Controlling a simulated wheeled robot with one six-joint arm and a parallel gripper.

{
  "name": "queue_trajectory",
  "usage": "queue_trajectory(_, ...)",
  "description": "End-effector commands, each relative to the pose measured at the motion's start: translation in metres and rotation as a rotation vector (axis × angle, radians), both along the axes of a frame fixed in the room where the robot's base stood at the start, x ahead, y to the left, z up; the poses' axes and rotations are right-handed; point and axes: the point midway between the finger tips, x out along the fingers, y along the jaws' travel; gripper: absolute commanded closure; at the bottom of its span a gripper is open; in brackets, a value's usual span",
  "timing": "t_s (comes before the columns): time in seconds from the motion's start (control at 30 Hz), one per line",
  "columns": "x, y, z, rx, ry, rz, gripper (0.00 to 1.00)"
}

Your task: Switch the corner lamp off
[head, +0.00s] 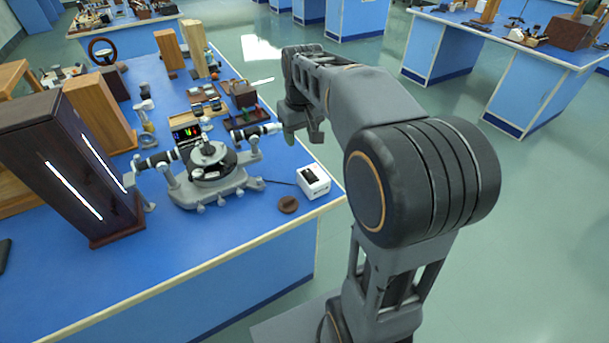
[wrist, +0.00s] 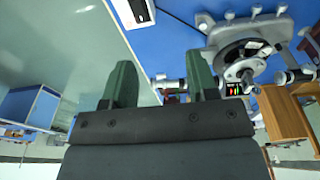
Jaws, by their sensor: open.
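A small white box (head: 313,181) with a black panel on its top stands at the near right corner of the blue bench (head: 240,250). It also shows at the top of the wrist view (wrist: 150,10), partly cut off. A dark wooden case (head: 75,165) with two glowing white slits stands at the left of the bench. I cannot tell which of these is the corner lamp. My gripper (head: 303,136) is open and empty, above and behind the white box, apart from it. Its two green fingers (wrist: 160,85) are spread in the wrist view.
A grey spectrometer (head: 208,165) stands mid-bench, left of the white box; a thin dark cable runs between them. A round brown piece (head: 288,204) lies beside the box. Wooden blocks (head: 170,48) and small trays stand farther back. Open floor (head: 350,110) lies right of the bench.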

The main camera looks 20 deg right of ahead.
Motion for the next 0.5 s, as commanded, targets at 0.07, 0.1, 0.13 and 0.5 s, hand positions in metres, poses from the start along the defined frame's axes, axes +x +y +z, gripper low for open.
queue_trajectory(0.07,0.026,-0.016,-0.025,0.004,0.042,0.003,0.47)
queue_trajectory(0.1,0.035,-0.022,-0.032,0.005,0.06,0.009,0.47)
queue_trajectory(0.13,0.042,-0.026,-0.037,0.006,0.071,0.013,0.47)
queue_trajectory(0.5,0.078,-0.049,-0.078,0.018,0.138,0.04,0.47)
